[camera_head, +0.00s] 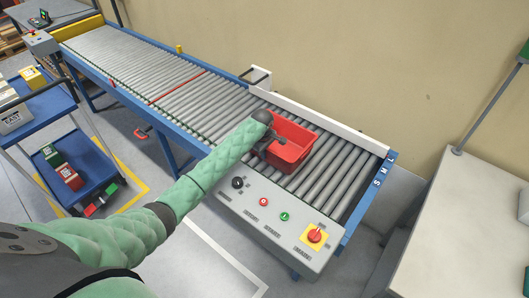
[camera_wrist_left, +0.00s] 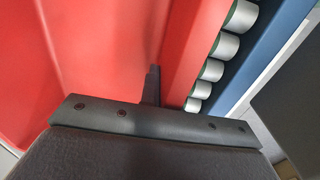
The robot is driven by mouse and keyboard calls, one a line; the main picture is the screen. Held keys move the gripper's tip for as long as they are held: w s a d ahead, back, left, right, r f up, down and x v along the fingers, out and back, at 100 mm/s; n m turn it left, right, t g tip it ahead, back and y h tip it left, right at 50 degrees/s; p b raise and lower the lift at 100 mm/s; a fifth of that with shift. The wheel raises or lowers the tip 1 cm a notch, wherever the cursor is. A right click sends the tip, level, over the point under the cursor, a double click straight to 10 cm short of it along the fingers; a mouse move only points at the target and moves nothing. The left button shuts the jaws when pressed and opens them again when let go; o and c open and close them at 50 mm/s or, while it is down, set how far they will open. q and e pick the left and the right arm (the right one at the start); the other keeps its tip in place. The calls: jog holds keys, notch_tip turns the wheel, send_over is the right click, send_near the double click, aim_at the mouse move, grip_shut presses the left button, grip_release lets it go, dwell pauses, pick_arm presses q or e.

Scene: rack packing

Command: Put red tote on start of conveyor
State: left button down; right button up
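The red tote (camera_head: 291,146) is an open, empty-looking box at the right end of the roller conveyor (camera_head: 170,72), by the S M L marks. It looks level on or just over the rollers; contact underneath is hidden. My left gripper (camera_head: 273,139) is at the tote's left side, shut on its wall. In the left wrist view, the dark fingers (camera_wrist_left: 152,86) come together mid-bar at the wall of the red tote (camera_wrist_left: 95,50), with rollers (camera_wrist_left: 227,45) close beside it. My right gripper is not in view.
A control panel (camera_head: 270,222) with buttons and a red knob lines the conveyor's near edge. A white guard rail (camera_head: 325,122) runs behind the tote. A blue cart (camera_head: 50,120) with boxes stands at left; a pale table (camera_head: 470,235) at right. Rollers left of the tote are clear.

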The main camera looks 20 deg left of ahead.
pick_arm(q)
jog(key=shift+f, duration=0.1)
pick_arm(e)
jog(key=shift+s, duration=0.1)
pick_arm(q)
jog(key=c, duration=1.6)
grip_release()
jog(key=shift+c, duration=0.2)
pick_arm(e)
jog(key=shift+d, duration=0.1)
